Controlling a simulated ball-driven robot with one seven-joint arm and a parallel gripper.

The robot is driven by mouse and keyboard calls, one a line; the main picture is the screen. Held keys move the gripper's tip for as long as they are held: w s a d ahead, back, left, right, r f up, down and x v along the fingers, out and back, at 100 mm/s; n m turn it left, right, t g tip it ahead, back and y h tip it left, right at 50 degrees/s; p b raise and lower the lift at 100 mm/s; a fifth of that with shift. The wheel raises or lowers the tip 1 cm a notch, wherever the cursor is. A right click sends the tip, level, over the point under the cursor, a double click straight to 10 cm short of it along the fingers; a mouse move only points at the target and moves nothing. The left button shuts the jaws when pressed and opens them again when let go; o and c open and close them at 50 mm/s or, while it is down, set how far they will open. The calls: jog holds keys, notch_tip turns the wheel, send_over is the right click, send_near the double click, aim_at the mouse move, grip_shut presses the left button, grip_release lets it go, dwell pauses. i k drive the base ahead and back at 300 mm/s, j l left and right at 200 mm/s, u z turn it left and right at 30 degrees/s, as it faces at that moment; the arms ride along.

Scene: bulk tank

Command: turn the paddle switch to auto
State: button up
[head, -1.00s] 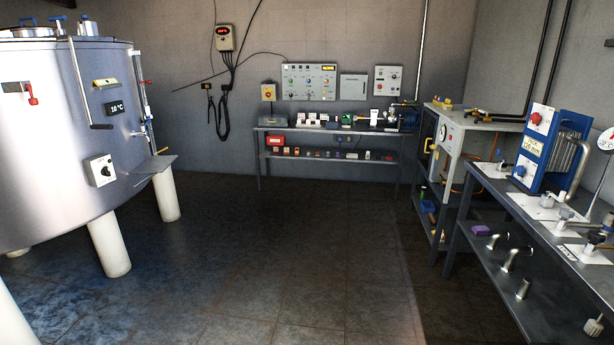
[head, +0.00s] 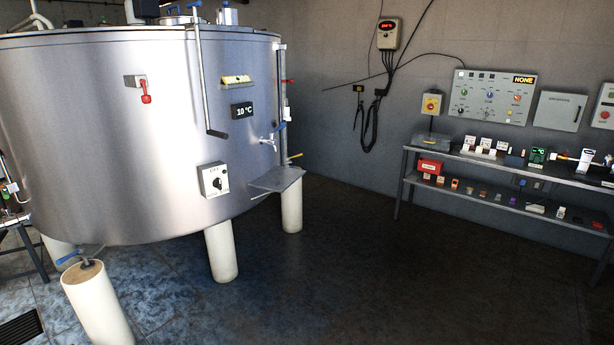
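A grey box with a black turn switch (head: 213,180) is mounted low on the front of the steel tank (head: 100,130). It looks like the paddle switch, but its markings are too small to read. I cannot tell which position its knob points to. My gripper is not in view.
A small shelf (head: 277,180) juts from the tank right of the switch. The tank stands on white legs (head: 221,252). A two-level bench (head: 400,190) with small items and a wall control panel (head: 493,97) are at the right. The floor between is clear.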

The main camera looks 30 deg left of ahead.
aim_at(217, 183)
jog(key=i+u, duration=0.45)
jog(key=i, duration=0.15)
jog(key=i+l+u, duration=0.2)
jog(key=i+u, duration=0.6)
jog(key=i+l+u, duration=0.15)
jog(key=i+u, duration=0.25)
jog(key=k, duration=0.05)
